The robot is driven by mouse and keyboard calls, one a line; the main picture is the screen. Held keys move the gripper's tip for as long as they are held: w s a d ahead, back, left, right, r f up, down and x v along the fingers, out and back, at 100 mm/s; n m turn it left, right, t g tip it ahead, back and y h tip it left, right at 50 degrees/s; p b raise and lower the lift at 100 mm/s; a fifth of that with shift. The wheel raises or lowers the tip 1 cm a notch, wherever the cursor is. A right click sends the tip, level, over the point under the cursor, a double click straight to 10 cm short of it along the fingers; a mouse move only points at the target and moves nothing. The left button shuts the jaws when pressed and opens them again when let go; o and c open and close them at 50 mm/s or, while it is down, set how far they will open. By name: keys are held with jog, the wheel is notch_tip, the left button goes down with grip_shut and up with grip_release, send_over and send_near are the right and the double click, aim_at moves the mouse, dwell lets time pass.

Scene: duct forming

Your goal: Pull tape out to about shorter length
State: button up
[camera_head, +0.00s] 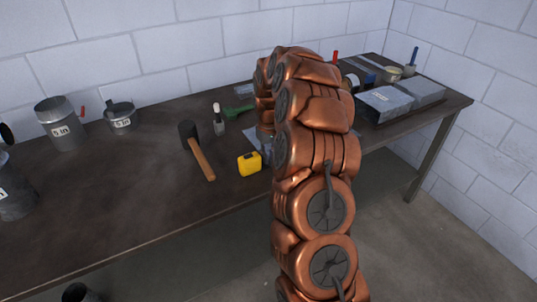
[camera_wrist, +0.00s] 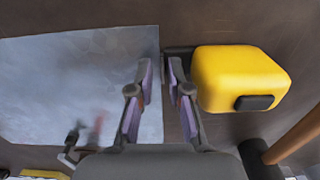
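The tape measure is a yellow case with a dark button, lying on the table in the head view (camera_head: 249,164) and at upper right in the wrist view (camera_wrist: 240,75). A short dark piece sticks out of its left side, toward the edge of the metal sheet (camera_wrist: 60,80). My gripper (camera_wrist: 161,75) is beside the case, to its left. Its two fingers are a small gap apart, with the dark piece just past the tips. I see nothing clearly held between them.
A mallet (camera_head: 199,155) with a wooden handle lies left of the tape measure. A white-capped bottle (camera_head: 218,120) and a green tool (camera_head: 238,111) are behind it. Duct pieces (camera_head: 60,120) stand at left; grey boxes (camera_head: 385,103) are at right.

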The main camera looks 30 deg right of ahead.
jog(key=shift+f, duration=0.1)
jog(key=shift+c, duration=0.4)
grip_shut()
